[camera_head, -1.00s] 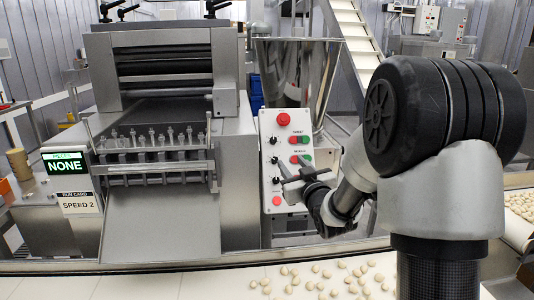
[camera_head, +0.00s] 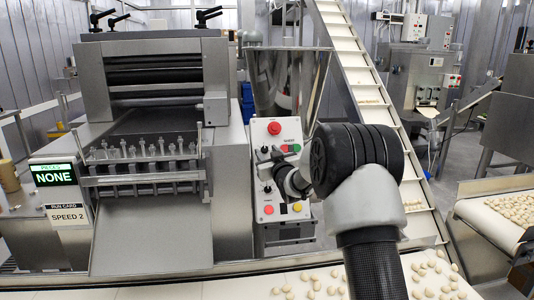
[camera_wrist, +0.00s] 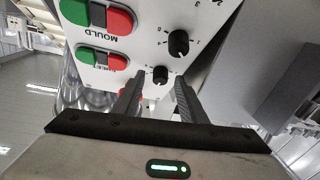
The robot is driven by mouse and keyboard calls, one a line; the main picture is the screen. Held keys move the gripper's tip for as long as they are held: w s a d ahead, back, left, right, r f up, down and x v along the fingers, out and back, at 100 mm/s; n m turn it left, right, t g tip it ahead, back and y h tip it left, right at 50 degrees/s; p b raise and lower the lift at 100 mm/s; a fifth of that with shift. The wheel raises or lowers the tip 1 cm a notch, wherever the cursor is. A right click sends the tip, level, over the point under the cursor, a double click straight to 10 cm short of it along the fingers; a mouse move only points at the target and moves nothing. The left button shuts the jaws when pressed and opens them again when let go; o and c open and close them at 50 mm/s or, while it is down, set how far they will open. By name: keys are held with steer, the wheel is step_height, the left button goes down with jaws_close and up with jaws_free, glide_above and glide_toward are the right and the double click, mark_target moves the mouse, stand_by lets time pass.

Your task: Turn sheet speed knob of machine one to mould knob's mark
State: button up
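Machine one's white control panel (camera_head: 291,165) faces me, with a red stop button (camera_head: 274,128) near its top. In the wrist view the panel appears upside down, with green and red button pairs labelled MOULD (camera_wrist: 97,15) and SHEET (camera_wrist: 102,57). The black knob beside the SHEET pair (camera_wrist: 160,74) appears between my fingertips. The black knob beside the MOULD pair (camera_wrist: 178,43) is just beyond, with printed marks around it. Their pointer angles are too small to read surely. My gripper (camera_head: 268,157) is open at the panel; it also shows in the wrist view (camera_wrist: 159,82). Contact cannot be told.
The run card (camera_head: 68,215) reads SPEED 2 and the display (camera_head: 54,174) reads NONE. A steel hopper (camera_head: 285,80) stands behind the panel. A belt with pasta pieces (camera_head: 230,290) runs in front. A sloping conveyor (camera_head: 355,70) rises behind my arm.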

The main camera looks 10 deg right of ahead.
steer(key=shift+w, duration=0.2)
jaws_close()
